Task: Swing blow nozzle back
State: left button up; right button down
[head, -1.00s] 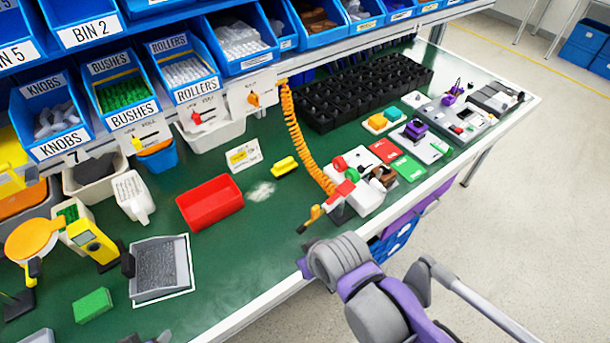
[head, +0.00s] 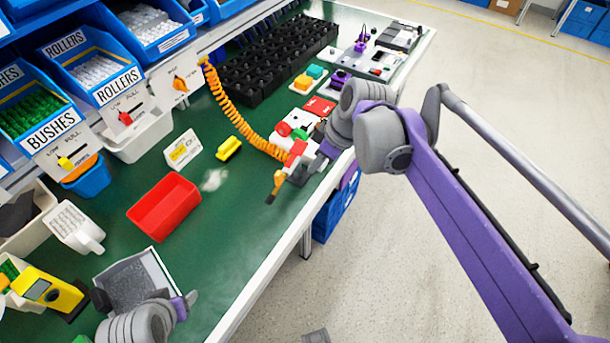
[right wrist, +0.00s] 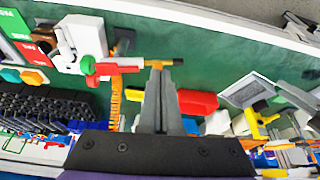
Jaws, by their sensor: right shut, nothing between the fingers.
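The blow nozzle has an orange tip (head: 277,183) and a red part (head: 295,152), beside a white block near the bench's front edge. An orange coiled hose (head: 240,122) runs from it to the panel at the back. My right gripper (head: 301,175) is at the nozzle's front-edge side, partly hidden by its own arm. In the right wrist view its shut fingers (right wrist: 160,70) end right at the nozzle's orange bar (right wrist: 163,62); I cannot tell whether they touch. Nothing is between them. My left gripper (head: 186,304) is low at the left, its fingers unclear.
A red tray (head: 164,207) and a yellow block (head: 228,149) lie left of the nozzle. A black rack (head: 275,60) stands behind. A grey-filled tray (head: 125,285) is by my left gripper. The green bench around the red tray is mostly clear.

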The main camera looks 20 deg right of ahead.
send_over(281, 184)
jog(key=s+d, duration=0.2)
jog(key=shift+f, duration=4.65)
jog(key=shift+w+a, duration=0.15)
jog(key=shift+w, duration=0.05)
